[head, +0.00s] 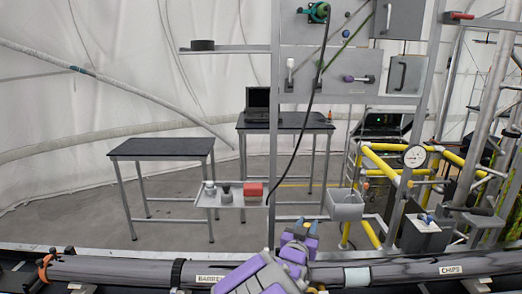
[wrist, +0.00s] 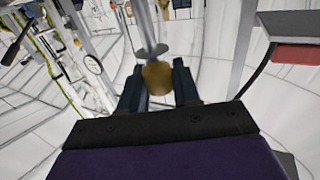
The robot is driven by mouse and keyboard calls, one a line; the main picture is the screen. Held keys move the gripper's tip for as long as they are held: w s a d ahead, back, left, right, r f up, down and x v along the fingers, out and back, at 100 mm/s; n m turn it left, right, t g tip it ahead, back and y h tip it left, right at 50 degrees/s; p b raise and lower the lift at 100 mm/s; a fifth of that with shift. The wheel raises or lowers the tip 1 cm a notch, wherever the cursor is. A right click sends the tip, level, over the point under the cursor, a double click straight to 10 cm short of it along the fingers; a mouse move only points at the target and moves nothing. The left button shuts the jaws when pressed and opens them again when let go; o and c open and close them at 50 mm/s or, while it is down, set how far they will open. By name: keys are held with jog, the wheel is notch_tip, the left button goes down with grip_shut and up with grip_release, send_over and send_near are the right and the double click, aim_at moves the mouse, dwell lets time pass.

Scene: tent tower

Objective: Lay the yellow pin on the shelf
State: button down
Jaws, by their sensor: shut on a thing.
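My gripper (wrist: 157,92) is shut on the yellow pin, with its dark fingers on either side of the pin's yellow-brown head (wrist: 157,77). A grey metal shaft and collar extend from that head. In the head view my purple gripper (head: 301,229) is low in the middle, and the pin cannot be made out there. A small grey shelf (head: 232,204) is left of the gripper, fixed to the upright frame. It also shows upside down at the top right of the wrist view (wrist: 297,22). The pin is apart from it.
A grey bin (head: 345,206) is right of the gripper. A higher shelf holds a black roll (head: 202,45).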

jog(key=s+n+y, duration=0.1)
jog(key=s+y, duration=0.1)
jog(key=s, duration=0.1)
jog(key=shift+s+t, duration=0.4)
